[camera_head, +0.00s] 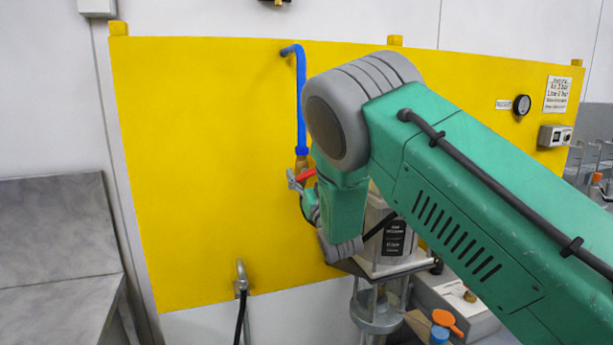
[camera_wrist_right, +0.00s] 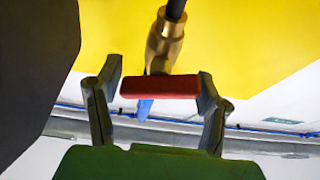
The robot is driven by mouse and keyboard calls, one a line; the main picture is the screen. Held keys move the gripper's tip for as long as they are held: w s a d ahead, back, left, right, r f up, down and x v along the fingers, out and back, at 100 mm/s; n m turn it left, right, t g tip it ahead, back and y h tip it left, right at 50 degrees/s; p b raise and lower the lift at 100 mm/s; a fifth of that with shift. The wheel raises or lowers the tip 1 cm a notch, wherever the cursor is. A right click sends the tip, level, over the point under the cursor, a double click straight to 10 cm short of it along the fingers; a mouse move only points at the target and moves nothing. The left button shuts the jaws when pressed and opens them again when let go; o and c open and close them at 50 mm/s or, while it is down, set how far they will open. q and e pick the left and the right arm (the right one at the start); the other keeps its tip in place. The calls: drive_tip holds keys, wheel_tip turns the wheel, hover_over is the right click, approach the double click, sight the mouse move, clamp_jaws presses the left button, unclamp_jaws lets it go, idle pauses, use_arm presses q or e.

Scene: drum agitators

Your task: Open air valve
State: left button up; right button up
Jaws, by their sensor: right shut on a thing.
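The air valve has a red handle (camera_head: 305,175) and a brass body (camera_head: 301,160), and it hangs at the lower end of a blue hose (camera_head: 301,95) in front of the yellow panel. In the right wrist view the red handle (camera_wrist_right: 160,87) lies crosswise below the brass body (camera_wrist_right: 163,45). My right gripper (camera_head: 297,181) is at the valve, largely hidden behind my green arm in the head view. In the wrist view its two fingers (camera_wrist_right: 160,80) stand at either end of the red handle, shut on it. My left gripper is not in view.
The yellow panel (camera_head: 200,170) fills the middle. A white-grey agitator unit (camera_head: 385,245) stands just right of my gripper. A gauge (camera_head: 521,104) and a switch box (camera_head: 554,136) are at the right. A metal pipe fitting (camera_head: 240,280) is below left.

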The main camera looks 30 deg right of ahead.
drive_tip(key=shift+d+r, duration=0.2)
drive_tip(key=shift+r, duration=0.1)
drive_tip(key=shift+a, duration=0.15)
drive_tip(key=n+y+b, duration=0.1)
drive_tip(key=n, duration=0.1)
drive_tip(key=n+y+b, duration=0.1)
drive_tip(key=n+b, duration=0.1)
drive_tip(key=n, duration=0.1)
drive_tip(key=shift+f+y, duration=0.1)
drive_tip(key=shift+y, duration=0.2)
drive_tip(key=n+y+b, duration=0.1)
drive_tip(key=n, duration=0.2)
drive_tip(key=n+y+b, duration=0.2)
drive_tip(key=n, duration=0.1)
drive_tip(key=n+g+y+b, duration=0.1)
drive_tip(key=n, duration=0.2)
drive_tip(key=n+g+y+b, duration=0.1)
drive_tip(key=n, duration=0.2)
drive_tip(key=shift+a+f+n, duration=0.1)
drive_tip(key=shift+a+n, duration=0.05)
drive_tip(key=shift+n, duration=0.25)
drive_tip(key=shift+o, duration=0.3)
drive_tip(key=n, duration=0.1)
drive_tip(key=n+g+b, duration=0.1)
drive_tip(key=n, duration=0.1)
drive_tip(key=shift+s+a+f+n+g, duration=0.1)
drive_tip(key=shift+n+g, duration=0.2)
drive_tip(key=shift+n, duration=0.5)
drive_tip(key=shift+c, duration=0.2)
